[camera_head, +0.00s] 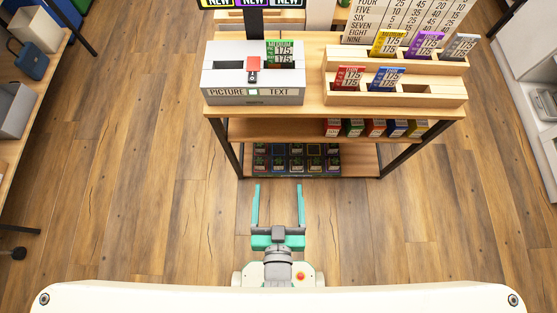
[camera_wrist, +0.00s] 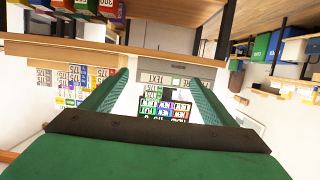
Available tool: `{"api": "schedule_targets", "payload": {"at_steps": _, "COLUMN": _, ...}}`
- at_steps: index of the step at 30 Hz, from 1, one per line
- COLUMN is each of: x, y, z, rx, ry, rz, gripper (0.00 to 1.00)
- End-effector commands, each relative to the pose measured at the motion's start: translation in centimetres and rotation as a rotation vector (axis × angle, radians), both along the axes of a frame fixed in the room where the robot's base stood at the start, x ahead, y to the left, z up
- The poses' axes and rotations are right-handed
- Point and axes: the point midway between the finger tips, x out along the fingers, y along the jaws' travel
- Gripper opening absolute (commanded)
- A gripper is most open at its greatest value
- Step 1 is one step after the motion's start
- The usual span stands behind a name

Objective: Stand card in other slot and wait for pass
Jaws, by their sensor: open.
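A white and grey box (camera_head: 218,82) stands at the left of the wooden table, its front marked PICTURE on the left and TEXT on the right. A green card (camera_head: 287,52) marked MEDIUM 175 stands upright at the right, TEXT side. The left, PICTURE slot (camera_head: 228,65) looks dark and empty. A red piece with a dark tag (camera_head: 253,63) sits between the slots. My gripper (camera_head: 278,187) is open and empty, low in front of the table and apart from the box. In the wrist view its two teal fingers (camera_wrist: 152,84) are spread, with the box front upside down beyond.
A tiered wooden rack (camera_head: 440,91) at the table's right holds red, blue, yellow, purple and grey cards. A price chart (camera_head: 405,20) stands behind it. Lower shelves (camera_head: 280,130) hold colored boxes. Floor (camera_head: 150,190) is clear on both sides of the table.

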Motion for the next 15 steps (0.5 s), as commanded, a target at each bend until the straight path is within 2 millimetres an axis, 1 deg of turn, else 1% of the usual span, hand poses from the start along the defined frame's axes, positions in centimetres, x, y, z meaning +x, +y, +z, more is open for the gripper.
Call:
{"api": "schedule_targets", "payload": {"at_steps": 1, "x": -1.8, "y": 0.0, "z": -0.1, "rx": -0.001, "ry": 0.005, "rz": 0.0, "gripper": 0.79}}
{"api": "schedule_targets", "payload": {"at_steps": 3, "x": -3.7, "y": 0.0, "z": 0.3, "rx": -0.001, "ry": -0.003, "rz": 0.001, "gripper": 0.79}}
{"api": "schedule_targets", "payload": {"at_steps": 6, "x": -5.8, "y": -0.1, "z": 0.9, "rx": -0.002, "ry": -0.014, "rz": 0.001, "gripper": 0.79}}
{"api": "schedule_targets", "payload": {"at_steps": 10, "x": -7.5, "y": 0.0, "z": 1.5, "rx": -0.003, "ry": -0.024, "rz": 0.003, "gripper": 0.79}}
{"api": "schedule_targets", "payload": {"at_steps": 15, "x": -8.0, "y": 0.0, "z": 1.9, "rx": -0.003, "ry": -0.03, "rz": 0.003, "gripper": 0.79}}
